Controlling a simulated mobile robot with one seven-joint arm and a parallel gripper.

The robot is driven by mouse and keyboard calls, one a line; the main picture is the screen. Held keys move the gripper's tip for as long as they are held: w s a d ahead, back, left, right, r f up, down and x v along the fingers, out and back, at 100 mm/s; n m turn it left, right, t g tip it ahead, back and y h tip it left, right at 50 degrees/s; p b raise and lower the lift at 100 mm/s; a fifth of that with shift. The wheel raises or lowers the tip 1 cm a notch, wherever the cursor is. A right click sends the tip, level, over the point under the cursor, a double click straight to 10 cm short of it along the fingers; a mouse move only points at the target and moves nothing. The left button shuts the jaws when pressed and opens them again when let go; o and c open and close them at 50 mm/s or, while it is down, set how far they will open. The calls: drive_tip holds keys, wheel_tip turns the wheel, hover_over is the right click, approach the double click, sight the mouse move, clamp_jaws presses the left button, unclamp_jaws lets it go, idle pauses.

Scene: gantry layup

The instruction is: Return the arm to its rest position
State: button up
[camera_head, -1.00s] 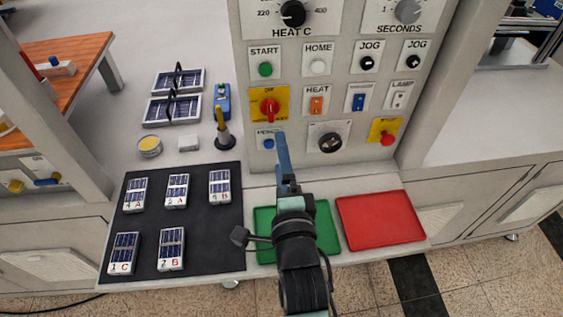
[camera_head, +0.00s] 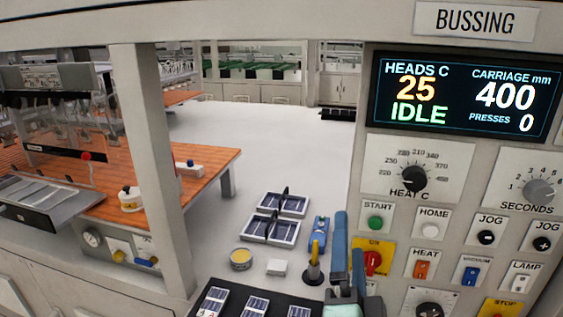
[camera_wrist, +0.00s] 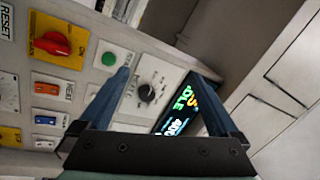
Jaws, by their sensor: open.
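My gripper (camera_head: 349,236) stands at the bottom of the head view with its two blue fingers pointing up. It is in front of the left edge of the control panel (camera_head: 452,190), close to the red knob on its yellow plate (camera_head: 372,262). In the wrist view my gripper (camera_wrist: 158,74) shows its fingers spread apart with nothing between them. The dial (camera_wrist: 148,92) and part of the display (camera_wrist: 178,112) show behind the gap. I cannot tell whether a finger touches the panel. The rest of my arm is mostly out of view.
The display (camera_head: 462,97) reads 25, IDLE, carriage 400 and presses 0. A dark mat with solar cells (camera_head: 254,307), trays (camera_head: 270,230), a yellow tin (camera_head: 241,259) and a blue tool (camera_head: 318,236) lie left of the panel. A gantry post (camera_head: 152,170) stands further left.

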drive_tip(key=s+a+r+n+t+y, duration=0.1)
drive_tip(key=s+a+r+n+t, duration=0.1)
drive_tip(key=r, duration=0.8)
drive_tip(key=s+a+r+n+t+y, duration=0.1)
drive_tip(key=s+a+r+n+t, duration=0.1)
drive_tip(key=s+a+r+n, duration=0.3)
drive_tip(key=s+a+r+n+t+y, duration=0.2)
drive_tip(key=s+r+n, duration=0.3)
drive_tip(key=r, duration=1.1)
drive_tip(key=a+n+t, duration=0.1)
drive_tip(key=n, duration=0.2)
drive_tip(key=shift+s+a+r+n, duration=0.15)
drive_tip(key=shift+a+r+n, duration=0.15)
drive_tip(key=shift+n, duration=0.1)
drive_tip(key=shift+f, duration=0.1)
